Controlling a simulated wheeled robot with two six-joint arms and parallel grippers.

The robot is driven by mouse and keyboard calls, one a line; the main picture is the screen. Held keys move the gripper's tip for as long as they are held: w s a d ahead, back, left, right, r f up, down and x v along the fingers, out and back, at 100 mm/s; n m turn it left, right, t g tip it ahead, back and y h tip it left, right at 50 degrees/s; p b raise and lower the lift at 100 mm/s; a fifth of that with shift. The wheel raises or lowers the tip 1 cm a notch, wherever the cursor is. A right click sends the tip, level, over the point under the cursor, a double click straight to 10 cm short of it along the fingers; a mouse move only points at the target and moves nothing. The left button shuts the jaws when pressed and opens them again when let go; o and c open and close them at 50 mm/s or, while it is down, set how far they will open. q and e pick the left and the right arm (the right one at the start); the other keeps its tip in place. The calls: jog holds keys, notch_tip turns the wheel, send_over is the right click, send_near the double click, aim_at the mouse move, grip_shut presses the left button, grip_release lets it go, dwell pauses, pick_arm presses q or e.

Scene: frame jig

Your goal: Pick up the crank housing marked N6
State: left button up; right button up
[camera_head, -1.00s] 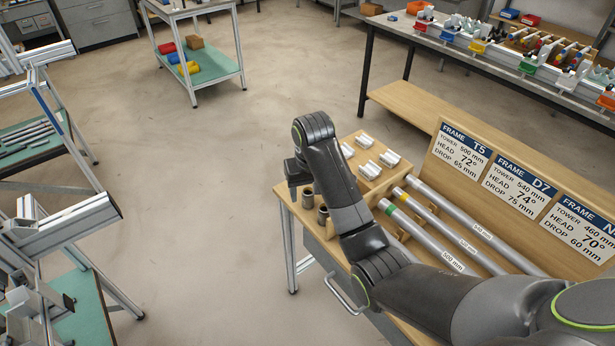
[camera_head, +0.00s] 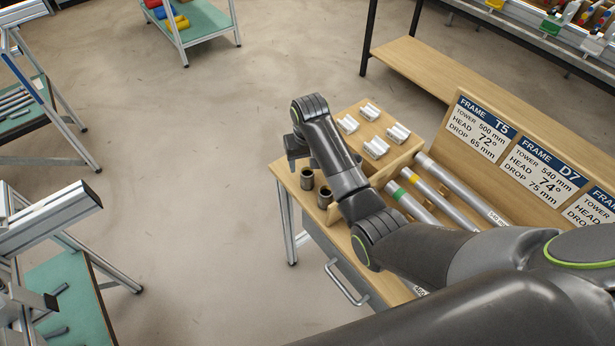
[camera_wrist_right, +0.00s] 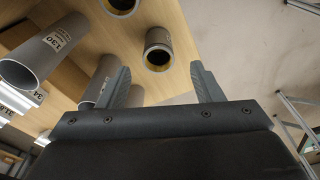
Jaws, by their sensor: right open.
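Two short dark metal cylinders, which look like crank housings, stand at the bench's near left corner in the head view: one farther left (camera_head: 306,179) and one nearer (camera_head: 324,196). I cannot read an N6 mark on either. My right gripper (camera_head: 292,160) is just beyond and left of them, above the bench edge. In the right wrist view its two fingers (camera_wrist_right: 162,85) are apart with nothing between them. My left gripper is not in view.
The wooden bench (camera_head: 345,240) carries a block (camera_head: 398,148) with several silver fittings, long tubes (camera_head: 445,180) with coloured bands, and frame signs (camera_head: 485,128). A labelled tube (camera_wrist_right: 45,58) shows in the right wrist view.

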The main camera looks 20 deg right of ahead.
aim_at(307, 174)
jog(key=shift+f, duration=0.9)
jog(key=shift+w+f, duration=0.1)
jog(key=shift+f, duration=0.6)
notch_tip(307, 174, down, 3)
jog(key=shift+w+d+p, duration=0.1)
jog(key=shift+w+p, duration=0.05)
jog(key=shift+p, duration=0.3)
jog(key=shift+w+f, duration=0.1)
jog(key=shift+f, duration=0.55)
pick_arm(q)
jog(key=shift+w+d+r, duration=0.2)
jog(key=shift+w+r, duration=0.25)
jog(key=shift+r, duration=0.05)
pick_arm(e)
jog(key=c, duration=1.1)
